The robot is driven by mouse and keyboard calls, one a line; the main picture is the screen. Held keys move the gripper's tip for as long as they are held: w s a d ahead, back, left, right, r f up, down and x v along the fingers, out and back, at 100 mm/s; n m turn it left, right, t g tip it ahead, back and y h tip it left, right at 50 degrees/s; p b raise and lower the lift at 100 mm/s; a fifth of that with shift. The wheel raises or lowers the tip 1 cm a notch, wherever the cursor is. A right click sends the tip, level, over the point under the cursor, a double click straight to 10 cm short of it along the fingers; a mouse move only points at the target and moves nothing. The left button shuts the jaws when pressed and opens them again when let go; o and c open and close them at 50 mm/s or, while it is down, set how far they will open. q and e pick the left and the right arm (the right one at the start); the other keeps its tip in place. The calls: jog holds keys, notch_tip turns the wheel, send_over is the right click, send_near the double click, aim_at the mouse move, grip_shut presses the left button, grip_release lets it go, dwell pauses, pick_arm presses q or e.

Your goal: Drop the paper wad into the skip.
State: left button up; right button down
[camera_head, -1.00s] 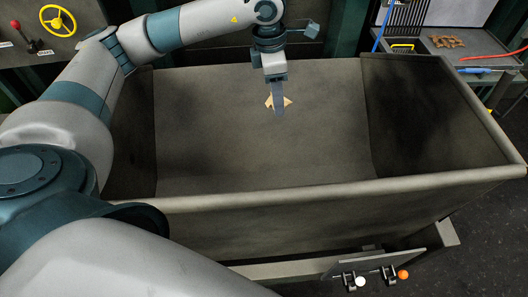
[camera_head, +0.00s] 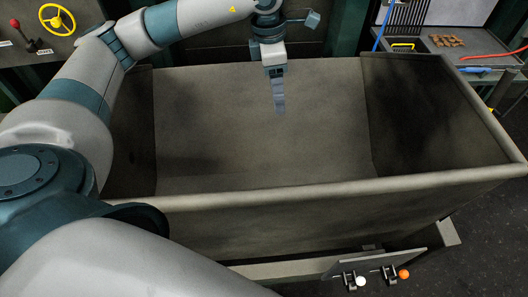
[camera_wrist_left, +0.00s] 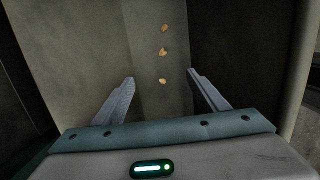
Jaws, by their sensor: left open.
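The large grey skip (camera_head: 330,190) fills the middle of the head view. My left gripper (camera_head: 279,107) hangs over the skip opening near its back wall, fingers pointing down. In the left wrist view the gripper (camera_wrist_left: 163,85) has its two fingers wide apart with nothing between them touching either finger. Three small tan wads show below, inside the skip: a near paper wad (camera_wrist_left: 162,82), a middle one (camera_wrist_left: 163,51) and a far one (camera_wrist_left: 165,27). I cannot tell which was held, or whether one is still falling. The head view hides the skip floor behind the front wall.
A workbench (camera_head: 480,45) at the back right holds brown pieces (camera_head: 446,40) and a blue-handled tool (camera_head: 474,70). A yellow handwheel (camera_head: 58,19) is at the back left. A hinged plate with white and orange knobs (camera_head: 403,274) is at the skip's front.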

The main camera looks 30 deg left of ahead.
pick_arm(q)
notch_tip(320, 180, up, 16)
jog(key=s+a+b, duration=0.1)
jog(key=b, duration=0.2)
jog(key=shift+a+f, duration=0.2)
jog(key=shift+a, duration=0.05)
jog(key=shift+s, duration=0.1)
dwell(0.8)
